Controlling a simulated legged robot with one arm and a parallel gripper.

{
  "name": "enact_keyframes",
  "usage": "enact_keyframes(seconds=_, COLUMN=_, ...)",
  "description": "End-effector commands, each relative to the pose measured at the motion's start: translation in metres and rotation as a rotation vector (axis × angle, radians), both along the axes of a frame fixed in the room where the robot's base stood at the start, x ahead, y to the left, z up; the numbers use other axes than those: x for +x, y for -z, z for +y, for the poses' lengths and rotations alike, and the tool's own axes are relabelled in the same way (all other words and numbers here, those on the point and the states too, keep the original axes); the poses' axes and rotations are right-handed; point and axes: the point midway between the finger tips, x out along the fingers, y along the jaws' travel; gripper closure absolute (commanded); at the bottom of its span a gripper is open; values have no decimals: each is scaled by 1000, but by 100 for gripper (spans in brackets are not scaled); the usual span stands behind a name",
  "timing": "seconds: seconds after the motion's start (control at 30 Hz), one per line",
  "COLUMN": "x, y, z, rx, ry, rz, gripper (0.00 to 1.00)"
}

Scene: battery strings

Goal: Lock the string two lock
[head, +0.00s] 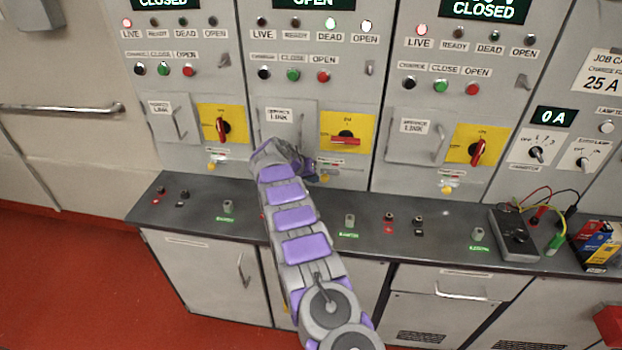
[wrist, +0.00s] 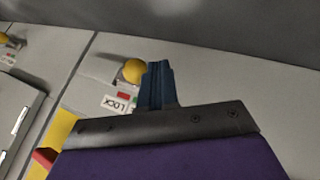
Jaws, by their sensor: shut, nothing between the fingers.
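String two is the middle panel, with its display reading OPEN. Its red switch handle (head: 346,141) lies horizontal on a yellow plate (head: 330,118). The string two lock is a yellow knob below that plate; in the wrist view the knob (wrist: 134,70) sits beside a LOCK label (wrist: 117,103) with a small red mark. In the head view my gripper (head: 310,175) is at the lower part of the middle panel. In the wrist view its dark blue fingers (wrist: 158,85) are shut and empty, just beside the knob and partly covering its edge. Contact cannot be told.
The left panel's switch (head: 221,128) and right panel's switch (head: 478,152) stand upright, with their displays reading CLOSED. A grey bench ledge (head: 290,225) with terminals runs below the panels. A meter with leads (head: 514,236) and coloured boxes (head: 597,243) stand at its right.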

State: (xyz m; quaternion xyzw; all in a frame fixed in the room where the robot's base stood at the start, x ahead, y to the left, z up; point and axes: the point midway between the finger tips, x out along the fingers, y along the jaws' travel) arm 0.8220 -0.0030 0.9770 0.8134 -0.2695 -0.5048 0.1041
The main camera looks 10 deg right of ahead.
Motion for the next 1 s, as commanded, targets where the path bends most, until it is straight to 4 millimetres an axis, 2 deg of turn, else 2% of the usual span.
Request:
enact_keyframes(seconds=0.27, x=-2, y=0, z=-6, rx=-1, ry=2, rz=0, gripper=100)
enact_keyframes(seconds=0.6, x=-11, y=1, z=-34, rx=0, ry=3, rz=2, gripper=100)
enact_keyframes(seconds=1.0, x=-12, y=1, z=-36, rx=0, ry=2, rz=3, gripper=100)
